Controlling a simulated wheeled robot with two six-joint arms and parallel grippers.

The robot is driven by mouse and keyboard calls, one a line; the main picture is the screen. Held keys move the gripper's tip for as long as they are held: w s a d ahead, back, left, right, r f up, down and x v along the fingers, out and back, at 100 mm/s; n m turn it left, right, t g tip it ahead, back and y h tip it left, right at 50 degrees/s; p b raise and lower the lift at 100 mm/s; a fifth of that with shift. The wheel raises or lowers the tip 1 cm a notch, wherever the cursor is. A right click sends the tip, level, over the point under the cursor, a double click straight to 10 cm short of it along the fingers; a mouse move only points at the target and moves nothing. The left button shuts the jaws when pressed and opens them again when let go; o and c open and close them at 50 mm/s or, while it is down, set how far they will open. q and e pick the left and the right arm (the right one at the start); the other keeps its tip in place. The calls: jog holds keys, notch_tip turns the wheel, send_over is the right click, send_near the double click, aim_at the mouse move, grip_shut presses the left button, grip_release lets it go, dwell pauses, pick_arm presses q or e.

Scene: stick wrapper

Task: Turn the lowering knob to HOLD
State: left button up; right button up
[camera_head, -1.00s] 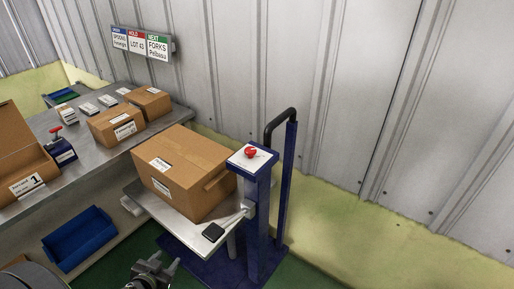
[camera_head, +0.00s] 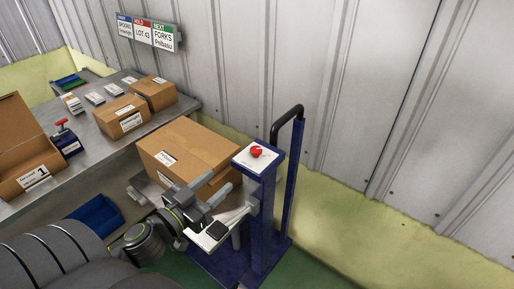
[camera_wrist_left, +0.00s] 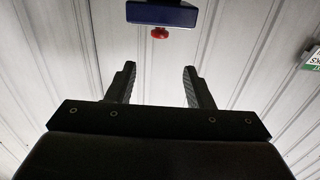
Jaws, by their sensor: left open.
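The red lowering knob (camera_head: 256,152) sits on a white plate (camera_head: 247,159) on top of the blue lift post (camera_head: 262,205). The plate's markings are too small to read, so I cannot tell the knob's setting. My left gripper (camera_head: 222,190) is open and empty, below and left of the knob, in front of the large carton and apart from the knob. In the left wrist view, the fingers (camera_wrist_left: 158,85) stand apart, with a red knob (camera_wrist_left: 159,33) on a blue body beyond them. My right gripper is not in view.
A large carton (camera_head: 190,150) rests on the lift platform left of the post. A black handle (camera_head: 284,122) rises behind the post. A steel bench (camera_head: 90,135) with smaller boxes stands at left. A blue bin (camera_head: 95,217) lies below it.

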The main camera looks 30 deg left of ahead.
aim_at(253, 152)
pick_arm(q)
jog(key=w, duration=0.5)
jog(key=w+d, duration=0.1)
jog(key=w, duration=0.4)
jog(key=w+b, duration=0.1)
jog(key=w, duration=0.5)
jog(key=shift+d, duration=0.15)
jog(key=c, duration=0.9)
jog(key=shift+o, duration=0.2)
